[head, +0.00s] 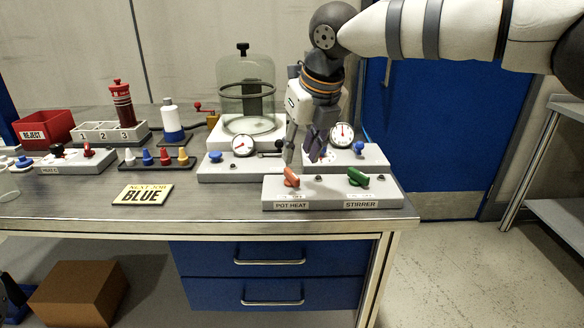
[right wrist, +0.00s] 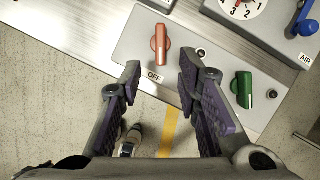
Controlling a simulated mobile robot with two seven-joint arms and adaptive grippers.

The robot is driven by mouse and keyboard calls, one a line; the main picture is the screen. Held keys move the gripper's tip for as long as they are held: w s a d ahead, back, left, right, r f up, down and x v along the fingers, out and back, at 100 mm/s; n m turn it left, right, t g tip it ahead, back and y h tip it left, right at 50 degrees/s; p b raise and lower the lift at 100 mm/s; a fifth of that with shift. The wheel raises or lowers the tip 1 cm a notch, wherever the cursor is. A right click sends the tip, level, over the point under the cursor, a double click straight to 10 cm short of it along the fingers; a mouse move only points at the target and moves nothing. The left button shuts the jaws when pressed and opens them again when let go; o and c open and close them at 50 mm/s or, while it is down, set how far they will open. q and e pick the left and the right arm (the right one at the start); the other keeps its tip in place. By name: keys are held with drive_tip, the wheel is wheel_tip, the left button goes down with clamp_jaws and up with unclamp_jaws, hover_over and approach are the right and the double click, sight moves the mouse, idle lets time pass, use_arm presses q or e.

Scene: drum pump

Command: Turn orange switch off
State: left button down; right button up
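The orange switch (head: 291,177) is a knob on the left part of a grey panel box (head: 325,191), above a plate reading POT HEAT (head: 291,205). In the right wrist view the orange switch (right wrist: 160,45) shows as a long handle, its lower end towards an OFF label (right wrist: 155,76). My right gripper (head: 303,152) is above and behind the switch in the head view. In its wrist view the right gripper (right wrist: 160,78) has its two fingers spread, with nothing between them, below the switch and apart from it. My left gripper is not seen.
A green switch (head: 357,177), labelled STIRRER, is to the right on the same box. Behind stand gauge boxes (head: 345,157) and a glass jar (head: 245,95).

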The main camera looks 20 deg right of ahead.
sight(294, 174)
drive_tip(key=x, duration=0.7)
clamp_jaws()
drive_tip(key=shift+d+r+n, duration=0.1)
drive_tip(key=shift+r+n, duration=0.1)
drive_tip(key=shift+n, duration=0.3)
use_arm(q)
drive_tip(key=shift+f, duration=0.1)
use_arm(e)
drive_tip(key=shift+f+n+y, duration=0.15)
drive_tip(key=shift+n+y, duration=0.25)
drive_tip(key=shift+n, duration=0.1)
unclamp_jaws()
